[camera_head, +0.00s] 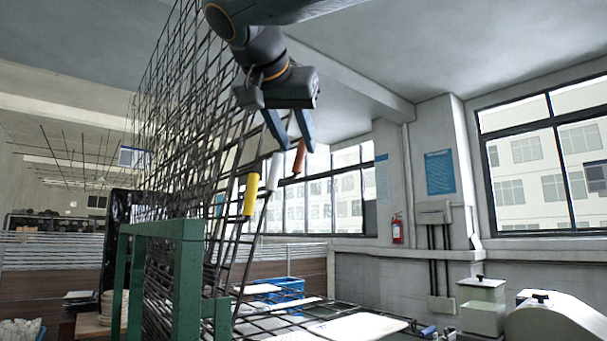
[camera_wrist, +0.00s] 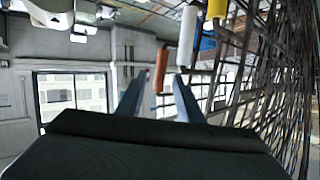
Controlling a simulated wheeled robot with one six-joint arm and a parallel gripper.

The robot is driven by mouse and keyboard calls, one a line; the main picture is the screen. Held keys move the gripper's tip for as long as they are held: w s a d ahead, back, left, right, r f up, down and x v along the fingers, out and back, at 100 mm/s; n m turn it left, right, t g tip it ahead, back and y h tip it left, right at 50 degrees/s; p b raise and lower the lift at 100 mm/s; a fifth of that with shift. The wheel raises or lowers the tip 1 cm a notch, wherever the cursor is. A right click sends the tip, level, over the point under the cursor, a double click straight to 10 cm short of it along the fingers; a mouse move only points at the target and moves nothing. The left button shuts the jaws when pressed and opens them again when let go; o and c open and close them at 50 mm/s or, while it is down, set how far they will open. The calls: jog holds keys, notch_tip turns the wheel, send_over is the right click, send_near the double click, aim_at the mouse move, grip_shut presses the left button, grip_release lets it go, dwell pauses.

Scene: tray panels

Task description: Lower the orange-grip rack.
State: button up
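The orange grip (camera_head: 299,157) is at the upper end of a steeply tilted wire rack, one of several standing close together. The rods of its own rack are hard to separate from the others. My gripper (camera_head: 297,142) is open, its two blue-grey fingers pointing down at the orange grip. In the wrist view the orange grip (camera_wrist: 159,78) shows between the spread fingertips (camera_wrist: 159,75), with gaps on both sides. I cannot tell how deep it sits between them. A white grip (camera_head: 275,171) and a yellow grip (camera_head: 250,194) are on neighbouring racks to the left.
A green frame (camera_head: 187,280) stands at lower left beside the upright wire racks (camera_head: 185,130). A lowered wire panel (camera_head: 320,322) lies roughly level below, with white sheets on it. A blue crate (camera_head: 285,290) is behind. Open air lies right of the grips.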

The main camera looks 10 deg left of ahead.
aim_at(302, 155)
jog(key=shift+w+f, duration=0.25)
jog(key=shift+f, duration=0.1)
jog(key=p+x, duration=0.2)
jog(key=x, duration=0.4)
jog(key=shift+w+d, duration=0.1)
jog(key=shift+w, duration=0.1)
jog(key=shift+w+f, duration=0.3)
jog(key=shift+w, duration=0.25)
